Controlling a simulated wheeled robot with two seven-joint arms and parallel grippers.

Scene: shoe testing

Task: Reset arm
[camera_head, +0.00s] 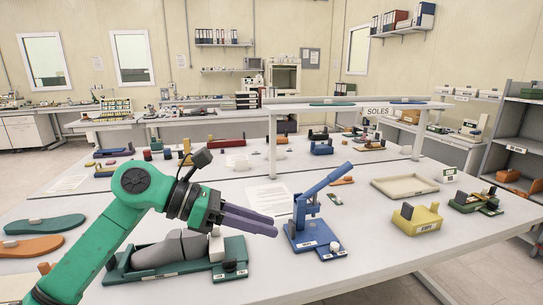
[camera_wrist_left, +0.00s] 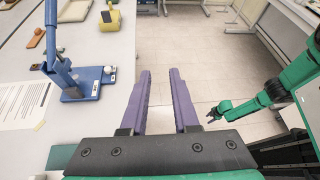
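My left gripper (camera_head: 250,217) reaches in from the left on a green arm, above the white table. Its two purple fingers also show in the left wrist view (camera_wrist_left: 160,85), spread apart with nothing between them. They point past the table edge over the tiled floor. My right gripper (camera_wrist_left: 214,112) shows small at the right of the wrist view, on a green arm over the floor. Its finger opening is too small to tell. The right arm is not in the head view.
Under my left gripper, a green fixture (camera_head: 236,257) holds a grey shoe form (camera_head: 171,247). A blue lever press (camera_head: 310,232) stands just right of my fingers. A beige tray (camera_head: 404,187) and yellow block (camera_head: 417,219) lie further right. Insoles (camera_head: 45,225) lie at left.

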